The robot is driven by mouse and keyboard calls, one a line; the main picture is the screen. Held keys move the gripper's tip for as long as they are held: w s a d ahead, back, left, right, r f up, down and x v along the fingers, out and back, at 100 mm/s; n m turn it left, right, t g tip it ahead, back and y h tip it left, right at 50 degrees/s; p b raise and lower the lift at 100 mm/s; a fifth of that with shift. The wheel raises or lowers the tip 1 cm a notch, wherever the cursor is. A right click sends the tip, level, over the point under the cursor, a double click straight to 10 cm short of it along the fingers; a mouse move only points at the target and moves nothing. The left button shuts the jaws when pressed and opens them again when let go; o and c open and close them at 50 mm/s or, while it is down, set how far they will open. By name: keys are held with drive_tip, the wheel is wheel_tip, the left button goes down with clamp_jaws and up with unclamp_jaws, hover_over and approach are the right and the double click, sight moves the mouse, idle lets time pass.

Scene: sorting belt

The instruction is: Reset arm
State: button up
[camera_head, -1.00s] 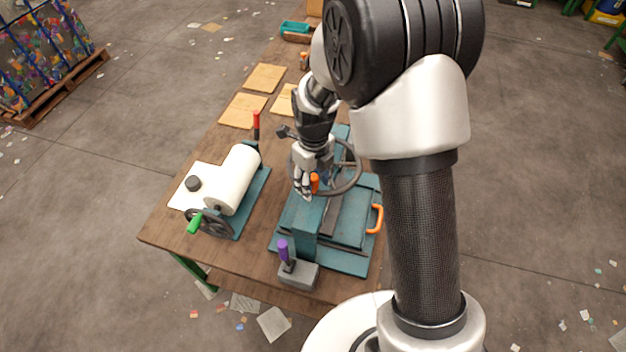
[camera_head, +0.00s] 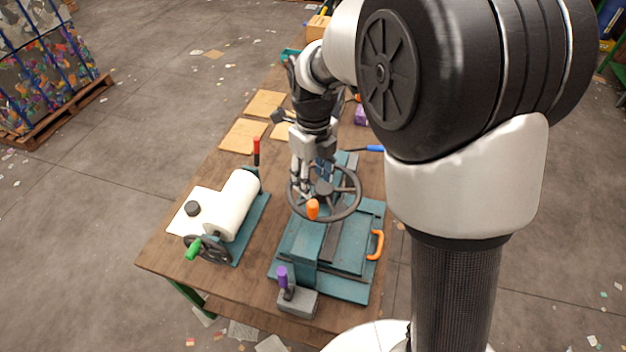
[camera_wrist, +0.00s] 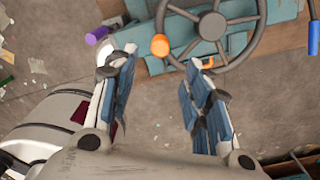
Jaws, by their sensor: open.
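My gripper (camera_head: 314,180) is at the dark handwheel (camera_head: 350,212) of the teal press in the head view, in front of part of its rim. In the wrist view my gripper (camera_wrist: 160,90) is open, with its two blue-padded fingers apart and nothing between them. The handwheel (camera_wrist: 258,38) and its orange knob (camera_wrist: 160,45) lie beyond the fingertips there. In the head view the orange knob (camera_head: 312,209) is at the near side of the wheel. Whether a finger touches the wheel I cannot tell.
On the wooden table (camera_head: 165,240) a white roller machine (camera_head: 236,197) with a green-handled crank stands at left. A purple-handled lever (camera_head: 282,278) is at the near edge. Cardboard sheets (camera_head: 243,136) lie farther back. Open floor lies left of the table.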

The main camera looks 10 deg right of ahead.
idle(0.4)
drive_tip(key=s+d+r+n+t+b, duration=0.1)
drive_tip(key=s+d+n+b, duration=0.1)
drive_tip(key=s+n+b, duration=0.4)
drive_tip(key=s+d+r+n+t+b, duration=0.1)
drive_tip(key=s+d+r+n+b, duration=0.1)
drive_tip(key=s+n, duration=0.35)
drive_tip(key=s+d+f+n+t+b, duration=0.1)
drive_tip(key=s+f+n+b, duration=0.1)
drive_tip(key=s+n, duration=0.3)
drive_tip(key=s+d+f+n+t+b, duration=0.1)
drive_tip(key=s+f+n+b, duration=0.2)
drive_tip(key=n, duration=0.9)
drive_tip(key=s+b, duration=0.2)
drive_tip(key=s, duration=0.1)
drive_tip(key=shift+s+f+t, duration=0.25)
drive_tip(key=shift+t, duration=0.05)
